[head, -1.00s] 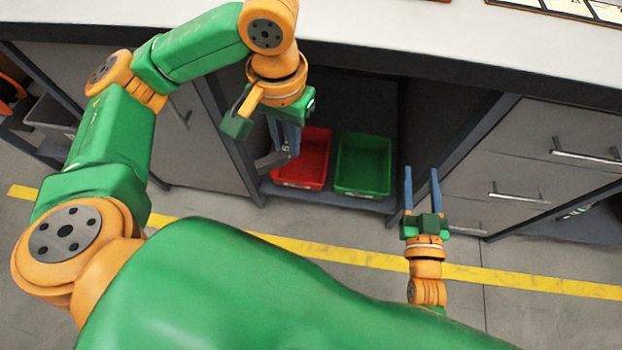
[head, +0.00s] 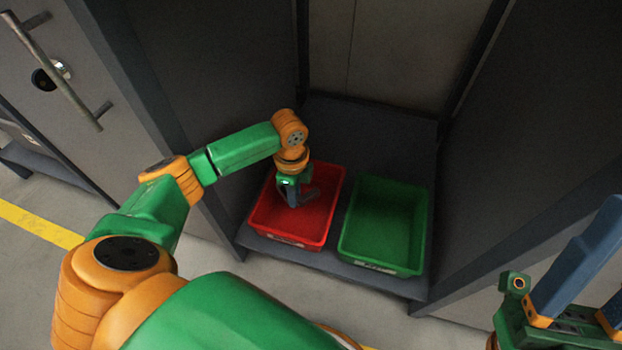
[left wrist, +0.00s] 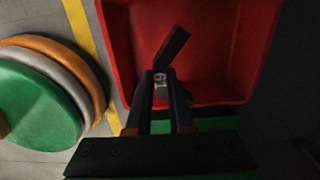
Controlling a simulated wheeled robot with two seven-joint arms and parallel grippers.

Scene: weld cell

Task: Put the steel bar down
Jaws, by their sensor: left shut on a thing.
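The steel bar (left wrist: 173,46) is a dark, flat-looking length that sticks out beyond the fingertips of my left gripper in the left wrist view. My left gripper (head: 292,197) is shut on it, pointing down inside the outline of the red bin (head: 262,222). In the head view the bar (head: 308,192) is small and dark beside the fingers. I cannot tell whether it touches the bin floor. The red bin (left wrist: 118,55) lies behind the bar in the left wrist view. My right gripper (head: 603,262) is at the lower right, fingers apart and empty, partly cut off.
A green bin (head: 385,220) stands right of the red one on the same dark shelf (head: 372,120), and looks empty. Dark cabinet walls (head: 540,140) close in on both sides. A grey door with a handle (head: 65,75) is at the upper left.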

